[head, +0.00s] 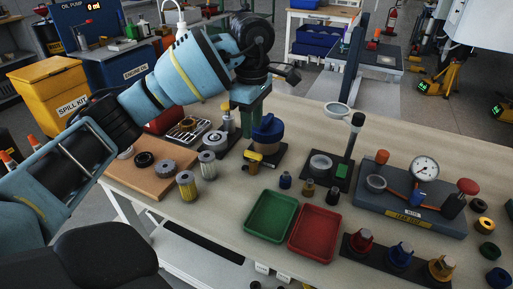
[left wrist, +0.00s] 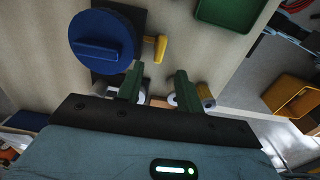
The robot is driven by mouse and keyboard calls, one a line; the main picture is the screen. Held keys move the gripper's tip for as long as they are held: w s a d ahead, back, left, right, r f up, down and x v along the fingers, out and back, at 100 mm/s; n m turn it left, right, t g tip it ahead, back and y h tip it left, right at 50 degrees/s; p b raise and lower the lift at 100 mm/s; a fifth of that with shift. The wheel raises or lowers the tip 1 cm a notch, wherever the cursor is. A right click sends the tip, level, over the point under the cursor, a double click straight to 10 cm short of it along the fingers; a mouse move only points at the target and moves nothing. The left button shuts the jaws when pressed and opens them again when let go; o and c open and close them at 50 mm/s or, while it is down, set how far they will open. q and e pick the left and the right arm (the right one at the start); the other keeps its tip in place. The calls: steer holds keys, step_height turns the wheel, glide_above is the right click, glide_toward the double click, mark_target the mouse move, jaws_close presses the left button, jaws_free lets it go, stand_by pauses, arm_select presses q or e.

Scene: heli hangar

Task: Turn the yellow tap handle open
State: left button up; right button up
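In the left wrist view the yellow handle (left wrist: 160,48) sticks out to the right of the round blue lid (left wrist: 102,40). My left gripper (head: 240,122) hangs above the bench, just left of and behind the container in the head view. In the left wrist view its green fingers (left wrist: 157,88) are apart with nothing between them, clear of the handle. My right gripper is not in view.
A green tray (head: 247,221) and a red tray (head: 311,259) lie in front. A leak-test stand with a gauge (head: 425,169) is at the right. Bare bench shows behind the container.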

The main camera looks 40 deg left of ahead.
mark_target(253, 152)
arm_select(q)
step_height(253, 152, down, 8)
steer(key=shift+r+b, duration=0.15)
steer(key=shift+b, duration=0.5)
jaws_close()
